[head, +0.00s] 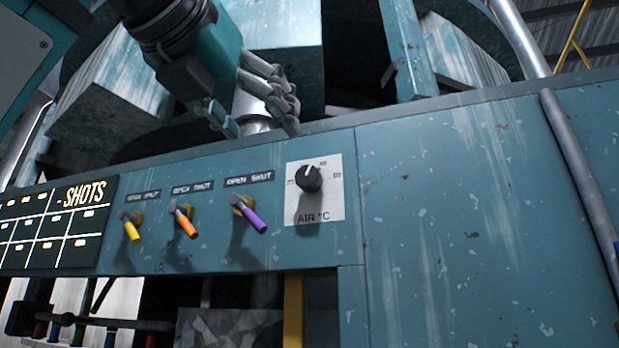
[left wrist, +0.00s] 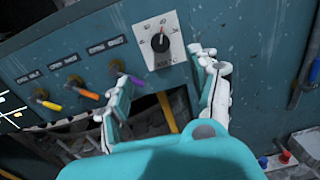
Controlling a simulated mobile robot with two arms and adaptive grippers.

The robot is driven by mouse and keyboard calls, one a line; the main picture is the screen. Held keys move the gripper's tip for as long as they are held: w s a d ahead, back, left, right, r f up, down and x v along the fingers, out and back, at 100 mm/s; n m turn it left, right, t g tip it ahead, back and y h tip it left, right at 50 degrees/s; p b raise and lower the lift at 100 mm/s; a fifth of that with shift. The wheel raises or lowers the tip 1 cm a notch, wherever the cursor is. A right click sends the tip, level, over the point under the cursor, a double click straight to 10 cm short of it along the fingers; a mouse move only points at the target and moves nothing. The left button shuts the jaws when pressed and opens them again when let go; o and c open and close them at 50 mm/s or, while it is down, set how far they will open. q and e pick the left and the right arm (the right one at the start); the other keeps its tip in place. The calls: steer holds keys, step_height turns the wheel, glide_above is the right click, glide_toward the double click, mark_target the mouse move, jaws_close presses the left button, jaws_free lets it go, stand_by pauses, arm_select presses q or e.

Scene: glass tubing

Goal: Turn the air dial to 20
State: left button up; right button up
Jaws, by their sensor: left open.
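The air dial (head: 309,179) is a black round knob with a white pointer line on a white plate (head: 323,213) marked "AIR °C". Its pointer aims roughly up, slightly right; the scale numbers are too small to read surely. The dial also shows in the left wrist view (left wrist: 160,42). My left gripper (head: 262,127) is open and empty, above and to the left of the dial, apart from it. In the left wrist view its two fingers (left wrist: 160,95) spread apart, with the dial beyond and between them. My right gripper is not in view.
Left of the dial are three levers labelled "OPEN SHUT": yellow (head: 132,231), orange (head: 186,225) and purple (head: 253,218). A black "SHOTS" board (head: 60,225) is further left. The teal panel right of the dial is clear up to a grey pipe (head: 585,180).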

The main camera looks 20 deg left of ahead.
arm_select(q)
steer(key=p, duration=0.2)
glide_toward(306, 177)
steer(key=w+p, duration=0.1)
steer(key=w, duration=0.3)
steer(key=w+p, duration=0.2)
steer(key=w, duration=0.2)
steer(key=shift+w+d+r, duration=0.2)
steer(key=shift+w, duration=0.05)
steer(key=shift+w+f, duration=0.1)
steer(key=shift+w, duration=0.4)
steer(key=c, duration=1.2)
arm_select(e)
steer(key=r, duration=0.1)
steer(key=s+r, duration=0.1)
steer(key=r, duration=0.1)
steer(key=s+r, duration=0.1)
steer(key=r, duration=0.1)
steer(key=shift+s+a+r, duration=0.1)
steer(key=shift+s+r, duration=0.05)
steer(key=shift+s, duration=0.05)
arm_select(q)
steer(key=shift+f, duration=0.1)
